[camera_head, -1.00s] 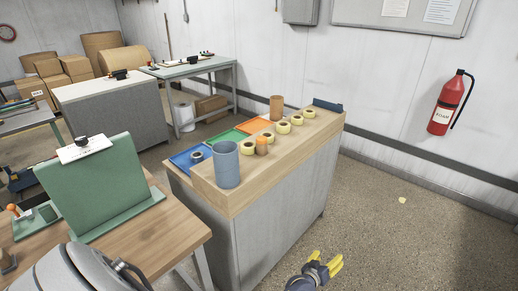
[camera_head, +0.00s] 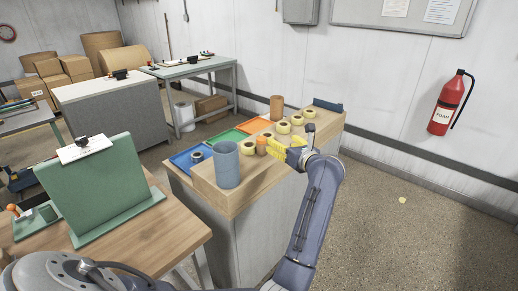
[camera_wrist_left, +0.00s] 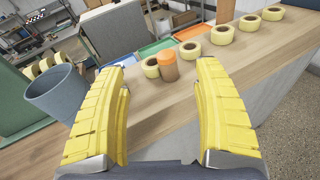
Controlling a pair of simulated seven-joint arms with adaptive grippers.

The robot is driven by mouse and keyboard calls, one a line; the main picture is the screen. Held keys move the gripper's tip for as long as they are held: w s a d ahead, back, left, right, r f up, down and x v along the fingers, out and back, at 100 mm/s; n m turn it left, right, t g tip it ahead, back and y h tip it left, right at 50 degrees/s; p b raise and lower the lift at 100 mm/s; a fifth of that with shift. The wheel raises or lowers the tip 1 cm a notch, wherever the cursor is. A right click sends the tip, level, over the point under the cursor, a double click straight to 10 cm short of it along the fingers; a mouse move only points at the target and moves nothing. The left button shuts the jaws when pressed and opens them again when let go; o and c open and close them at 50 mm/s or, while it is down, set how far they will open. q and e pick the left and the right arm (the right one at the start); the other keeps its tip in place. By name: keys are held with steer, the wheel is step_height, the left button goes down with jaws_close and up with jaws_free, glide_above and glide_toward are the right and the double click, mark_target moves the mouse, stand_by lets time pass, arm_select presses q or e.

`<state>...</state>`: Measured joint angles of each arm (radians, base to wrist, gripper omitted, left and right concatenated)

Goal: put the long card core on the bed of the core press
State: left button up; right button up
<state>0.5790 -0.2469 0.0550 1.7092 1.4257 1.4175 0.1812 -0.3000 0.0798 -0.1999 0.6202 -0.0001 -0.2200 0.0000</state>
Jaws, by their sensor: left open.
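A tall brown card tube (camera_head: 277,107) stands upright at the back of the wooden-topped counter (camera_head: 230,206). A short orange-brown cylinder (camera_head: 261,146) stands nearer, among pale yellow rolls; it also shows in the left wrist view (camera_wrist_left: 169,66). I cannot tell for sure which is the long card core, and I cannot make out the core press. My left gripper (camera_head: 273,150) is open and empty over the counter. In the left wrist view its yellow fingers (camera_wrist_left: 163,72) frame the orange-brown cylinder, apart from it. My right gripper is not in view.
A wide blue-grey cylinder (camera_head: 226,165) stands on the counter's near left, left of the fingers in the left wrist view (camera_wrist_left: 60,95). Blue (camera_head: 185,160), green (camera_head: 228,136) and orange (camera_head: 252,125) trays line its far side. A green upright stand (camera_head: 92,185) is on the left table.

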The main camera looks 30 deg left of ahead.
mark_target(264, 143)
arm_select(q)
steer(key=shift+n+g+h, duration=0.3)
steer(key=shift+n+h, duration=0.3)
steer(key=shift+h, duration=0.1)
steer(key=f+x, duration=0.1)
steer(key=x, duration=0.4)
steer(key=f+x, duration=0.1)
steer(key=x, duration=0.5)
steer(key=d+f+x, duration=0.1)
steer(key=x, duration=0.5)
steer(key=shift+s+a+f, duration=0.1)
steer(key=shift+a+f, duration=0.1)
steer(key=shift+a, duration=0.05)
steer(key=shift+c, duration=0.3)
steer(key=c, duration=1.3)
steer(key=shift+r, duration=0.15)
